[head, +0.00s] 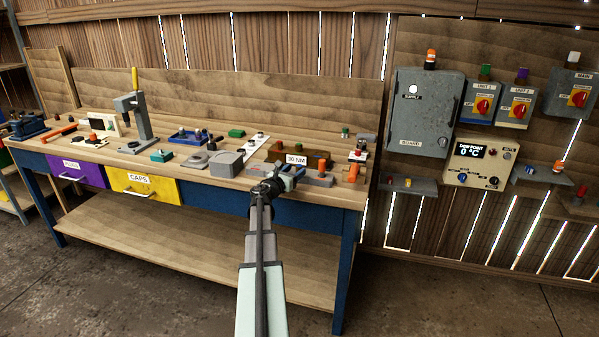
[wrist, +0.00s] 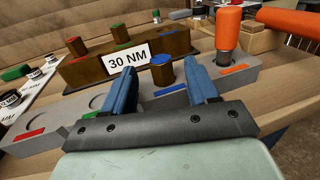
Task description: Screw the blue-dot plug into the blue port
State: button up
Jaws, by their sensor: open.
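The blue-dot plug (wrist: 162,76) is a brown hexagonal piece with a blue top. In the wrist view it stands upright on a grey tray (wrist: 75,118), just behind the tray's blue mark. My gripper (wrist: 158,68) is open, with its blue fingers left and right of the plug in the picture; I cannot tell whether they touch it. In the head view my gripper (head: 277,184) is over the bench's front edge and hides the plug. A brown block (wrist: 90,67) labelled 30 NM stands behind, with red and green tops showing.
An orange-handled piece (wrist: 228,32) stands upright close to the right finger, by an orange mark. A red mark and empty round recesses show on the tray's left. A white strip (wrist: 50,82) with several dark sockets lies further left. A wooden backboard (head: 240,82) closes the bench's rear.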

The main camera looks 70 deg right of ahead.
aim_at(297, 169)
jog(key=x, duration=0.4)
jog(key=shift+s+f, duration=0.1)
jog(key=shift+c, duration=0.3)
grip_shut()
